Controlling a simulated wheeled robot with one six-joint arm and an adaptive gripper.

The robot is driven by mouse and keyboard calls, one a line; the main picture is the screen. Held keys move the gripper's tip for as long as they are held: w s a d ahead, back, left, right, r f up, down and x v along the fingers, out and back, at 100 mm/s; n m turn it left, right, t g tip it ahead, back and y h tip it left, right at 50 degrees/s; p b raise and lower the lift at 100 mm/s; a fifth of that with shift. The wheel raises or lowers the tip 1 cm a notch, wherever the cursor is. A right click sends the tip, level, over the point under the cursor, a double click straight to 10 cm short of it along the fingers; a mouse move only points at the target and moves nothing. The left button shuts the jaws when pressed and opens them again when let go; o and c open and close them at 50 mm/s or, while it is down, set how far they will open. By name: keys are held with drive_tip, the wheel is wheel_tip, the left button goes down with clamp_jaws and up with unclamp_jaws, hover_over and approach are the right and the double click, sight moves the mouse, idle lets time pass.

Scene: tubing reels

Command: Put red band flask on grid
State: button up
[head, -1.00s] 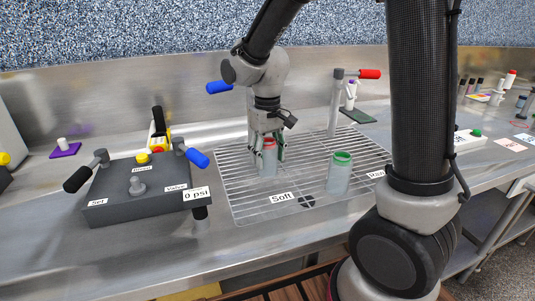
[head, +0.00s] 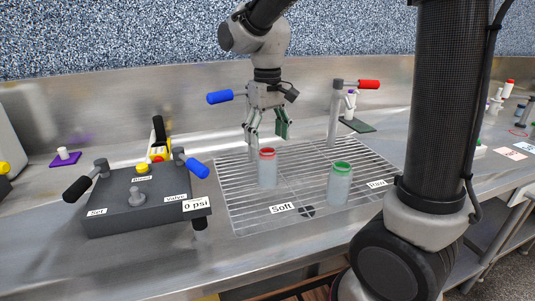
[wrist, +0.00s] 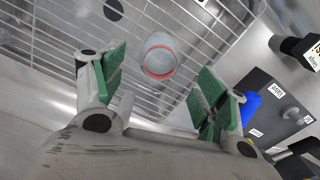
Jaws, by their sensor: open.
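The red band flask (head: 267,170) stands upright on the wire grid (head: 240,212), left of a green band flask (head: 340,183) that also stands on the grid. My gripper (head: 267,136) is open and empty, above and a little behind the red band flask. In the wrist view the red band flask (wrist: 160,55) shows beyond the open fingers, apart from them, with the grid (wrist: 60,35) under it. The gripper's green finger pads (wrist: 160,95) are spread wide.
A grey control box (head: 135,200) with handles and a "0 psi" label stands left of the grid. A tap with a red handle (head: 368,85) and one with a blue handle (head: 220,97) rise behind the grid. The steel counter in front is clear.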

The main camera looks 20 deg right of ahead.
wheel_tip(320, 180, up, 3)
drive_tip(key=shift+s+d+r, duration=0.15)
drive_tip(key=shift+d+r, duration=0.05)
drive_tip(key=shift+r, duration=0.05)
drive_tip(key=s+d+m+t, duration=0.1)
drive_tip(key=s+d+t, duration=0.1)
drive_tip(key=s+d, duration=0.5)
drive_tip(key=s+d+r+m+t, duration=0.1)
drive_tip(key=s+d+m+t, duration=0.1)
drive_tip(key=s+d, duration=0.5)
drive_tip(key=s, duration=0.4)
drive_tip(key=shift+s+d, duration=0.25)
drive_tip(key=shift+s, duration=0.1)
